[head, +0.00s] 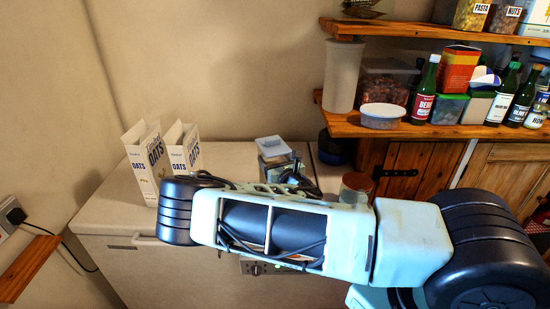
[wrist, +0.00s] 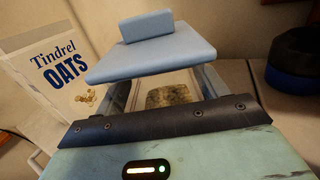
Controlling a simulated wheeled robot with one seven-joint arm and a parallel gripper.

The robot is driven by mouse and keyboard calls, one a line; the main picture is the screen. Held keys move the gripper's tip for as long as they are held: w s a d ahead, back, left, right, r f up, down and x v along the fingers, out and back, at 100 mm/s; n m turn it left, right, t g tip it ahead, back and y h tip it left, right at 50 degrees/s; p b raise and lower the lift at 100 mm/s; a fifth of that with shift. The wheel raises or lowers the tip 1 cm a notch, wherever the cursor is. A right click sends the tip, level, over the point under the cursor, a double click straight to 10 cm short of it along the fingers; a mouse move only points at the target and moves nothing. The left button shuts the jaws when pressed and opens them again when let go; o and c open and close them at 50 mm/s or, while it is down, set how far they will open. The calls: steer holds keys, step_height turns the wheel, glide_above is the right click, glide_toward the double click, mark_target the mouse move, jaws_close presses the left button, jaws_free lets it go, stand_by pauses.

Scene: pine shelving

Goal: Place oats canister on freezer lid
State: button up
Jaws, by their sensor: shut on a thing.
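My gripper (head: 283,172) is shut on the oats canister (head: 272,147), a box with a pale blue lid and a raised block-shaped knob. In the wrist view the canister's blue lid (wrist: 150,58) fills the upper middle, with brownish contents below it. My fingers (wrist: 165,98) lie on either side of the canister. The canister is over the pale freezer lid (head: 108,212), near its back right part. My arm hides its base, so I cannot tell whether it touches the lid.
Two open oats cartons (head: 160,160) stand on the freezer lid at left; one carton (wrist: 60,75) is close in the wrist view. A dark blue round container (head: 333,148) is behind right. A brown-lidded jar (head: 357,184) stands near my arm. Pine shelves (head: 400,124) hold bottles and tubs at right.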

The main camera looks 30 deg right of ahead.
steer(key=shift+f, duration=0.1)
steer(key=o, duration=1.9)
